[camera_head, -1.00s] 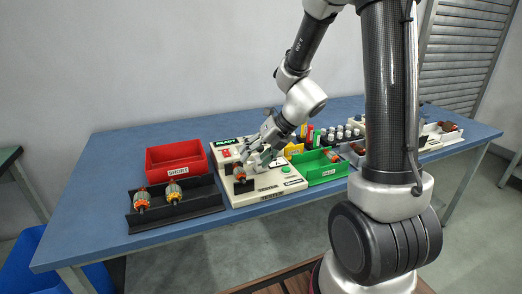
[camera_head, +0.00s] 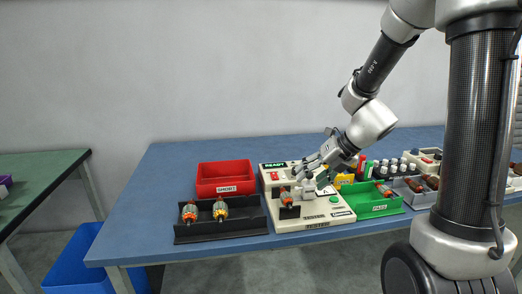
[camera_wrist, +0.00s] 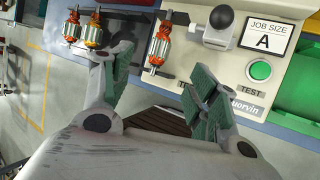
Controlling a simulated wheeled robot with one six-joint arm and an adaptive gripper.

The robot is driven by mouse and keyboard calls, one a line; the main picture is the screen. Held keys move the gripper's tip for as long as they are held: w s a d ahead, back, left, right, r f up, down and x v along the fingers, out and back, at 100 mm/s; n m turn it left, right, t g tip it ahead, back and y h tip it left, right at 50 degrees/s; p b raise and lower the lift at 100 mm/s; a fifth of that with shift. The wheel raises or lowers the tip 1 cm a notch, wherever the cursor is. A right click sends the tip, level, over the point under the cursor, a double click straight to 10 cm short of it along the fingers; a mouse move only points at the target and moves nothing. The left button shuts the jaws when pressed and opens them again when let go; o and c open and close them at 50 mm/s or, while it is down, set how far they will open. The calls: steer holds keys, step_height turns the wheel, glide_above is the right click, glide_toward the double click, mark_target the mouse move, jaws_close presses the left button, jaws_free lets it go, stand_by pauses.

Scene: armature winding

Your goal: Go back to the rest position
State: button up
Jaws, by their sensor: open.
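My gripper (camera_head: 312,172) is open and empty above the tester (camera_head: 318,222) on the blue table. In the wrist view my gripper (camera_wrist: 160,85) has its two green-padded fingers apart, with nothing between them. An armature (camera_wrist: 160,48) sits on the tester, beyond the fingertips and apart from them; it also shows in the head view (camera_head: 286,197). The tester carries a green button (camera_wrist: 260,70), a black knob (camera_wrist: 221,17) and a "JOB SIZE A" label.
Behind is a red bin (camera_head: 226,172); right of the tester is a green PASS bin (camera_head: 375,208). Several bottles and grey trays stand farther right. A blue crate (camera_head: 85,262) sits on the floor at left.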

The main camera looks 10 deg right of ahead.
steer(key=s+d+r+n+g+h, duration=0.15)
steer(key=s+n, duration=0.35)
steer(key=n, duration=0.6)
steer(key=s+d+n+g+y, duration=0.15)
steer(key=s+n, duration=0.35)
steer(key=n, duration=0.5)
steer(key=s+d+r+n+t+h, duration=0.2)
steer(key=s+d+r+n+h, duration=0.3)
steer(key=s+r+n, duration=0.7)
steer(key=d+n, duration=0.1)
steer(key=n, duration=0.3)
steer(key=shift+d+t+h, duration=0.15)
steer(key=shift+t+h, duration=0.15)
steer(key=shift+t, duration=0.1)
